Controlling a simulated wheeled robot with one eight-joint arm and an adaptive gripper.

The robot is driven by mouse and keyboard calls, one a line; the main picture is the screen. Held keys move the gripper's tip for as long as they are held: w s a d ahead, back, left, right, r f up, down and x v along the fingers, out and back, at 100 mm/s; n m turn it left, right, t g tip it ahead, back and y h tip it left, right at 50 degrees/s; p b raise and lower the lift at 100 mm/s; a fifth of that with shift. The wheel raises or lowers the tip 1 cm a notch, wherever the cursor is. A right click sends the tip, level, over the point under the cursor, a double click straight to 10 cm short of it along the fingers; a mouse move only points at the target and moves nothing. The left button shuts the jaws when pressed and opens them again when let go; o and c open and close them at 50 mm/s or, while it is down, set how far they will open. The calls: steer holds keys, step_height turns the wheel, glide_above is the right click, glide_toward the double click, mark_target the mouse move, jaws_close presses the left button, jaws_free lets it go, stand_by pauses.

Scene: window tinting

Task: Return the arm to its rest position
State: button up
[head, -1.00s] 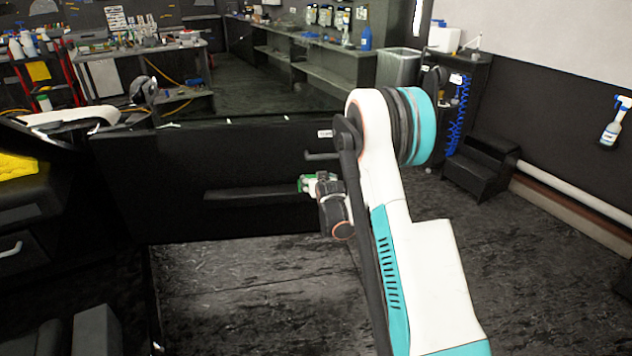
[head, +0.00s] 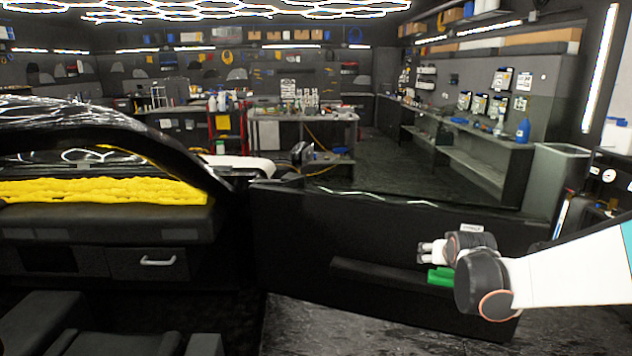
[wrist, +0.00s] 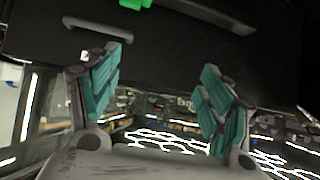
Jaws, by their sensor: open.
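My gripper (head: 432,252) is at the lower right of the head view, in front of the inner side of the open black car door (head: 310,235). In the wrist view my gripper (wrist: 158,75) shows its two teal-padded fingers spread wide, with nothing between them. My white arm (head: 570,268) comes in from the right edge, roughly level. A small green object (head: 440,276) shows just below my gripper in the head view. It also shows at the top of the wrist view (wrist: 136,3), beyond the fingers; I cannot tell what it rests on.
A car interior with a yellow cloth (head: 110,190) is at the left. Behind the door are a workbench (head: 300,130), a red cart (head: 226,125) and a long shelf counter (head: 460,150). A grey bin (head: 557,180) stands at the right. Dark floor (head: 340,325) is open below the door.

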steer(key=s+a+r+n+g+y, duration=0.15)
steer(key=s+a, duration=0.25)
steer(key=s, duration=0.4)
steer(key=s+a+r, duration=0.2)
steer(key=s+a, duration=0.1)
steer(key=s, duration=0.6)
steer(key=s+a+r+g, duration=0.15)
steer(key=s+a, duration=0.25)
steer(key=s, duration=0.4)
steer(key=s+a+f, duration=0.2)
steer(key=s, duration=0.9)
steer(key=shift+f+n+y, duration=0.35)
steer(key=shift+f+n, duration=0.05)
steer(key=shift+n, duration=0.05)
